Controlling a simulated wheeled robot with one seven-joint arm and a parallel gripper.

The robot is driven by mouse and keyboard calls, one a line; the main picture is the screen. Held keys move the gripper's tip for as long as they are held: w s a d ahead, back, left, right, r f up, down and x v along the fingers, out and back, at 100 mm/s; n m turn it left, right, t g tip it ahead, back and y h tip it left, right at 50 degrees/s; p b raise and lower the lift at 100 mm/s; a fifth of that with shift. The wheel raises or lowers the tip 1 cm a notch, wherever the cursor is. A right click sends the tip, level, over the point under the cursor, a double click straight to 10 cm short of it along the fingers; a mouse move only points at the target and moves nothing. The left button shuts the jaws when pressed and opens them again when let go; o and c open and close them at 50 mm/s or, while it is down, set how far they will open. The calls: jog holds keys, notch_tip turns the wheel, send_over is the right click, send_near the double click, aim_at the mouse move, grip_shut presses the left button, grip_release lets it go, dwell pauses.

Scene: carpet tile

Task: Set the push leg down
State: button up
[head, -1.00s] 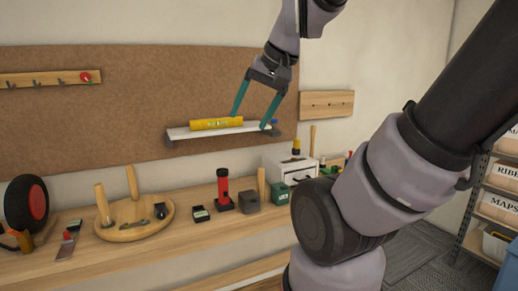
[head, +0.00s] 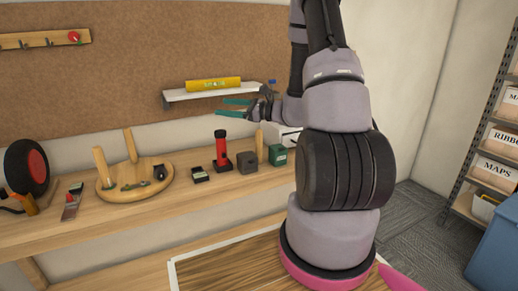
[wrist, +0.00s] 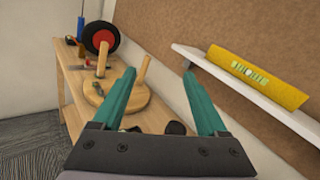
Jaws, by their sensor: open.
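My gripper (head: 226,107) is open and empty, its teal fingers pointing left just below the shelf front in the head view. The wrist view shows nothing between its fingers (wrist: 158,95). A round wooden stool seat (head: 138,190) lies on the bench with two wooden legs, a left one (head: 103,167) and a rear one (head: 131,145), standing up from it. Another wooden leg-like peg (head: 259,139) stands farther right, partly hidden behind small items. I cannot tell which is the push leg. In the wrist view the seat (wrist: 143,110) lies ahead, below my fingers.
A yellow level (head: 213,85) rests on the white wall shelf (head: 187,97), close to my gripper. The bench (head: 85,235) also holds a wheel (head: 27,167), a red-and-black torch (head: 221,150), a green box (head: 278,155) and a scraper (head: 72,203). The bench front is clear.

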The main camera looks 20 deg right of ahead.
jog(key=w+d+f+m+t+h, duration=0.3)
jog(key=d+f+m+t+h, duration=0.25)
jog(key=d+f, duration=0.25)
jog(key=m+h, duration=0.6)
send_near(261, 138)
jog(key=shift+t, duration=0.35)
jog(key=w, duration=0.4)
jog(key=shift+a+f, duration=0.3)
jog(key=shift+f, duration=0.05)
jog(key=w+a, duration=0.1)
jog(key=w, duration=0.9)
jog(key=shift+w+a+f+h, duration=0.15)
jog(key=shift+w+f+h, duration=0.1)
jog(key=shift+w+h, duration=0.1)
jog(key=shift+m, duration=0.25)
grip_shut()
